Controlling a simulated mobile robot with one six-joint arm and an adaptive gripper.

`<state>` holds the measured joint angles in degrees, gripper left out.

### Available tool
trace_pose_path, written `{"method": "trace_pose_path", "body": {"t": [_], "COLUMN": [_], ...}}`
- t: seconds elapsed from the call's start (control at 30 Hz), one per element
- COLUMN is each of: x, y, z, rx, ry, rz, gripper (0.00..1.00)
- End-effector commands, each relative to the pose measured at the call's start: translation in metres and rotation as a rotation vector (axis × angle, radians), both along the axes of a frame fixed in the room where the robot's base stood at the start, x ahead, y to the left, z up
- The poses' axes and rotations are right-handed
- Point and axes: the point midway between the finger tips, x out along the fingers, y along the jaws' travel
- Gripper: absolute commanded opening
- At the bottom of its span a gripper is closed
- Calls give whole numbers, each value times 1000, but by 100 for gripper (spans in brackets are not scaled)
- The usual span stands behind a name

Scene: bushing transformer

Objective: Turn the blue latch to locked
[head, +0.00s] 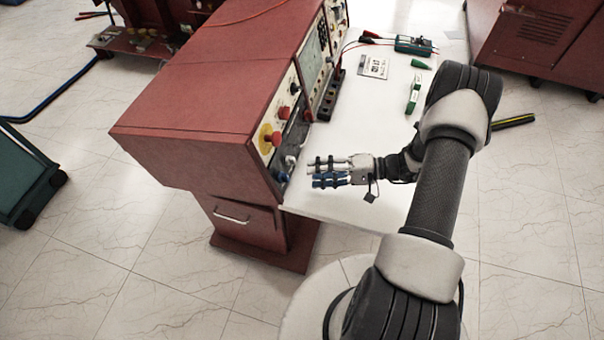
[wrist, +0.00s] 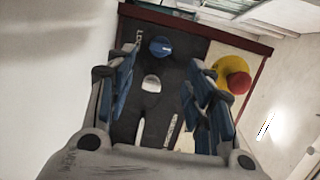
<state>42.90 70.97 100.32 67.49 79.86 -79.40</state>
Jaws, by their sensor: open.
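The blue latch (wrist: 160,46) is a round blue knob on the dark panel in the wrist view, beside white lettering that is partly cut off. In the head view a small blue spot (head: 283,177) low on the console's front appears to be it. My gripper (head: 312,171) is in front of the panel in the head view, apart from it. In the wrist view my gripper (wrist: 160,78) is open and empty, with its blue-padded fingers on either side of the panel. The latch shows between and beyond the fingertips, untouched.
A red mushroom button (wrist: 238,82) on a yellow plate sits right of the latch. A pale knob (wrist: 151,82) is near it.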

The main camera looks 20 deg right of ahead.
Motion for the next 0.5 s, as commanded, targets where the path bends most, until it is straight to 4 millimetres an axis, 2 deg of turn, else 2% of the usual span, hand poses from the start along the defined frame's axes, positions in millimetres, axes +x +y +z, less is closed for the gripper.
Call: {"method": "trace_pose_path", "body": {"t": [0.03, 0.2, 0.5], "x": [-3, -13, -19], "y": [-11, -34, -45], "z": [2, 8, 11], "rx": [-2, 0, -1], "ry": [-1, 0, 1], "rz": [-5, -2, 1], "gripper": [48, 48, 48]}}
